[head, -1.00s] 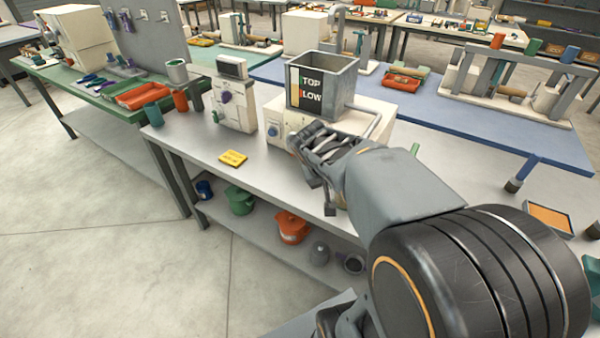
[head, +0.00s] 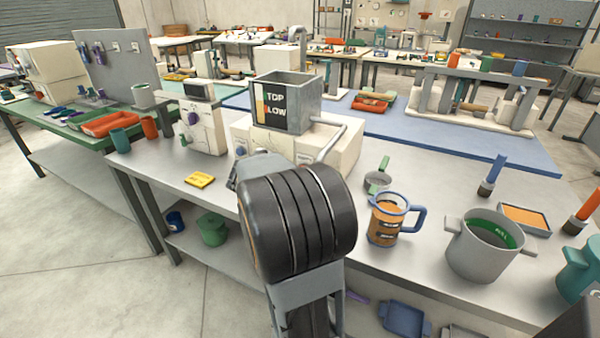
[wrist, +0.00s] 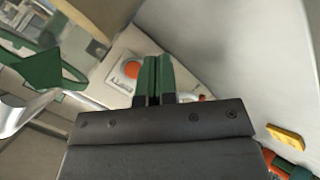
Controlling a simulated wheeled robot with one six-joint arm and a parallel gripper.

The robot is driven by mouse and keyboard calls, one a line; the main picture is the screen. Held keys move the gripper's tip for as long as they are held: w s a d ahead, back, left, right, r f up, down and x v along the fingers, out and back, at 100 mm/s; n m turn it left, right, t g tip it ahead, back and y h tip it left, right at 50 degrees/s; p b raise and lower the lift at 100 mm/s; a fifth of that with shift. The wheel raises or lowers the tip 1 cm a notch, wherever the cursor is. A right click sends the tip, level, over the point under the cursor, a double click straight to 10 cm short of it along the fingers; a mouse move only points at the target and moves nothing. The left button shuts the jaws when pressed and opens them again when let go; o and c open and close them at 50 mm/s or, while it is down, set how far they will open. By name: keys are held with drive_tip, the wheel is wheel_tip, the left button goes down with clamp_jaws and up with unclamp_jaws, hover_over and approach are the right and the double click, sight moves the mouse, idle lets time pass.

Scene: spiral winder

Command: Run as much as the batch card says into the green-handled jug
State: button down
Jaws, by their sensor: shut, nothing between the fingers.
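A small pale vessel (head: 378,182) with an upright green handle stands right of the white dispensing machine (head: 345,150). A green piece (wrist: 45,70) beside a pale curved metal part shows at left in the wrist view; I cannot tell whether it is that vessel's handle. The machine carries a grey hopper (head: 300,108) marked TOP and LOW, and a bent outlet pipe (head: 335,140). The yellow card (head: 200,180) lies on the bench; its writing is unreadable. My gripper (wrist: 152,80) is shut and empty, close to a round orange-red button (wrist: 131,69). My arm hides it in the head view.
Right of the machine stand a blue-handled jug with orange contents (head: 384,228), a grey two-handled pot (head: 480,252) and a teal jug (head: 580,270). A second white machine (head: 203,130) stands left. Pots sit on the shelf below.

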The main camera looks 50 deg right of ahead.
drive_tip(key=shift+w+d+r+p, duration=0.1)
drive_tip(key=shift+w+d+p, duration=0.05)
drive_tip(key=shift+d+p, duration=0.35)
drive_tip(key=d+p, duration=0.1)
drive_tip(key=d, duration=0.2)
drive_tip(key=w+d+p, duration=0.1)
drive_tip(key=d, duration=0.1)
drive_tip(key=shift+w+d, duration=0.2)
drive_tip(key=shift+d, duration=0.2)
drive_tip(key=shift+w+d, duration=0.2)
drive_tip(key=shift+d, duration=0.6)
drive_tip(key=shift+d, duration=0.15)
idle(0.9)
drive_tip(key=shift+w+d, duration=0.1)
drive_tip(key=shift+d, duration=0.2)
drive_tip(key=shift+w+d, duration=0.15)
drive_tip(key=shift+d, duration=0.25)
idle(0.7)
drive_tip(key=shift+a+b, duration=0.2)
drive_tip(key=shift+b, duration=0.15)
drive_tip(key=shift+s+a+b, duration=0.25)
drive_tip(key=shift+a+b, duration=0.15)
drive_tip(key=shift+a, duration=0.2)
